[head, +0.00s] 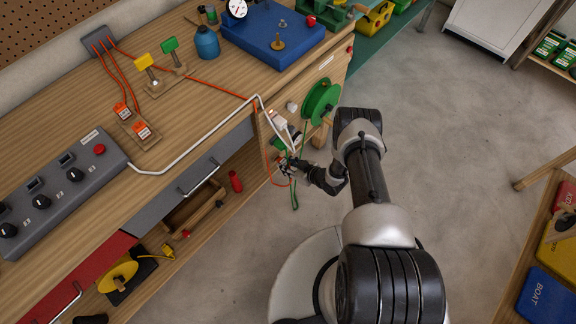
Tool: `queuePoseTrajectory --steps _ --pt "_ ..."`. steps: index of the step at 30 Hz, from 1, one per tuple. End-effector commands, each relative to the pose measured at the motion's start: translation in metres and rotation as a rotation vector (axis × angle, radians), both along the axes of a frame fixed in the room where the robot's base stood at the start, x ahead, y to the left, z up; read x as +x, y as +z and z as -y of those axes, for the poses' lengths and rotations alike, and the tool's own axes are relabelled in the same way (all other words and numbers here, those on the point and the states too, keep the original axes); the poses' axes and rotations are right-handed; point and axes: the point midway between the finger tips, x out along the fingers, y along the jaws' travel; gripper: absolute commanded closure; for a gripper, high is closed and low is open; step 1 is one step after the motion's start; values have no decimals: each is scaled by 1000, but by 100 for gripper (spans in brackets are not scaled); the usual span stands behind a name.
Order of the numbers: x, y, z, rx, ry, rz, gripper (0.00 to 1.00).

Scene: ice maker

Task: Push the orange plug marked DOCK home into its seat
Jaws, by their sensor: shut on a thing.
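My gripper (287,168) is at the end of the bench, close to a small white socket box (279,121) on its side. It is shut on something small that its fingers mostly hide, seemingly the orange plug. An orange cable (266,150) drops over the bench edge and curves up to the gripper. The DOCK marking cannot be read, and the seat cannot be made out.
A green cable reel (321,101) is right beside the gripper, and a green cable (295,196) hangs below it. A white conduit (205,137) runs along the bench top. A grey control box (62,185) is at left. The floor (440,130) at right is clear.

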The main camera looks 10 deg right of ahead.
Motion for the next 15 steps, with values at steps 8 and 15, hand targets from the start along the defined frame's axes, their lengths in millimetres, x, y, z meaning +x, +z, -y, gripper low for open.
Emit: queuePoseTrajectory --steps 8,15 --pt "5 0 -3 0 0 0 100" --pt "9 0 -7 0 1 0 100"
